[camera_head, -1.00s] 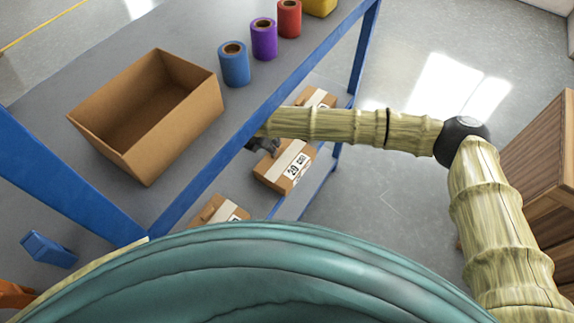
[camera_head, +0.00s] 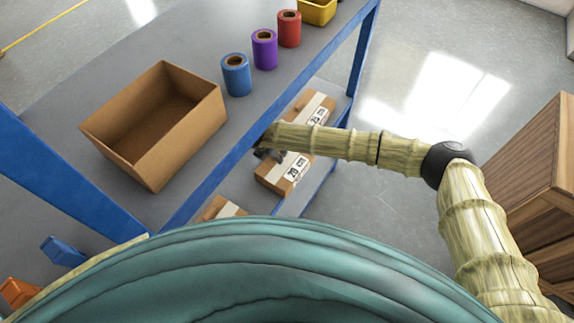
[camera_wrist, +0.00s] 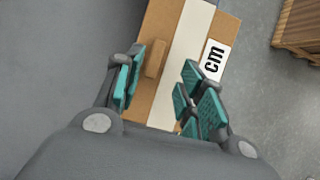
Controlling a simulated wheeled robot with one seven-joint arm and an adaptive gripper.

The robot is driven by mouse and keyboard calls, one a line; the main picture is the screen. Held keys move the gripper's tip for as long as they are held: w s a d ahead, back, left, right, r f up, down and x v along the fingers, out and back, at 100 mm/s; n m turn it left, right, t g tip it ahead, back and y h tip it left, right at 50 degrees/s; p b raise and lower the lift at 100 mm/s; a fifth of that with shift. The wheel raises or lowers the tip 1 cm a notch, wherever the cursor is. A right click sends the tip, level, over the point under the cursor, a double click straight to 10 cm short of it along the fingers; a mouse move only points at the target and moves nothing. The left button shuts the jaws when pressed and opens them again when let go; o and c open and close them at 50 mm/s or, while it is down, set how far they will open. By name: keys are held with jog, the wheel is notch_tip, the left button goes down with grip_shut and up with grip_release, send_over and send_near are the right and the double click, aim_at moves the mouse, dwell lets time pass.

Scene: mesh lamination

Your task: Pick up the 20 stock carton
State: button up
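The 20 cm carton (camera_head: 268,178) is brown with a pale tape strip and a white "20 cm" label. It lies on the shelf below the blue-edged tabletop in the head view. In the wrist view the carton (camera_wrist: 157,103) fills the middle, with a small tan block (camera_wrist: 155,58) on its top and "cm" readable on its label. My gripper (camera_head: 268,152) is over its far left end, partly hidden by the arm. In the wrist view my gripper (camera_wrist: 162,92) is open, its teal-padded fingers apart over the carton. I cannot tell whether they touch it.
Another labelled carton (camera_head: 318,103) lies behind and one (camera_head: 222,208) in front on the shelf. The tabletop edge (camera_head: 215,178) overhangs beside my gripper. An open cardboard box (camera_head: 150,150) and several rolls stand on top. A wooden crate (camera_head: 530,150) is at right.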

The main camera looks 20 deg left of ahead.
aim_at(286, 164)
jog(key=shift+p+x, duration=0.35)
jog(key=shift+x, duration=0.95)
grip_shut()
